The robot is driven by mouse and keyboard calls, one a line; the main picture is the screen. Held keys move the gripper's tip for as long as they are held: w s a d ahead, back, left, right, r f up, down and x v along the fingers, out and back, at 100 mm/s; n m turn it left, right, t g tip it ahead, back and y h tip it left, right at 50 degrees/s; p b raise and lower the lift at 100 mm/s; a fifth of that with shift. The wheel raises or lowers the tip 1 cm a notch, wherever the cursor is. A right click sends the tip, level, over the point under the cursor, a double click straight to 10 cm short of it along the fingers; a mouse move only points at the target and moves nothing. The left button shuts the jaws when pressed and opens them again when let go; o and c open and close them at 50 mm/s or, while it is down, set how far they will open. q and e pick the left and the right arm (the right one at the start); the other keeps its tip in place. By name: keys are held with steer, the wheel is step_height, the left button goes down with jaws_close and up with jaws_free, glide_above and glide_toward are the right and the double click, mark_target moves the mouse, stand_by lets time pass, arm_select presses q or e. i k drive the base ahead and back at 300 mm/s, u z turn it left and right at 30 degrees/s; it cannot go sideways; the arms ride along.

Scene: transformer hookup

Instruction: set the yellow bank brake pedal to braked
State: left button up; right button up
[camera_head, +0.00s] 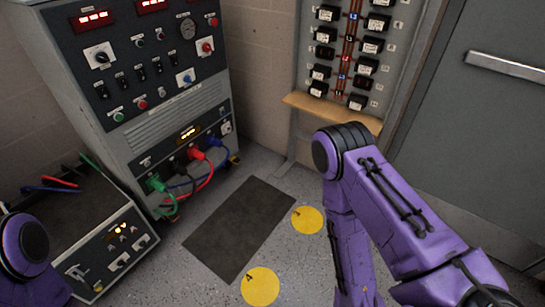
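I cannot make out a yellow bank brake pedal with certainty in the head view. The yellow items that show clearly are two flat round discs on the floor, a near one (261,287) and a farther one (307,220). They look like floor markings, not pedals. My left arm shows only as a purple joint at the lower left corner, and its gripper is out of view. My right arm, purple, bends down from the right side over the floor. Its gripper is not visible. It may be below the frame.
A tall grey control cabinet (172,115) with coloured plugs and cables stands at the left. A low panel box (90,262) sits before it. A dark mat (240,228) lies on the floor. A breaker panel (350,45) with a wooden shelf (333,112) and a grey door (495,120) stand behind.

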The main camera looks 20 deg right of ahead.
mark_target(236, 160)
steer(key=z, duration=0.3)
steer(key=i, duration=0.75)
steer(key=z, duration=0.4)
steer(key=i, duration=1.6)
steer(key=z, duration=0.45)
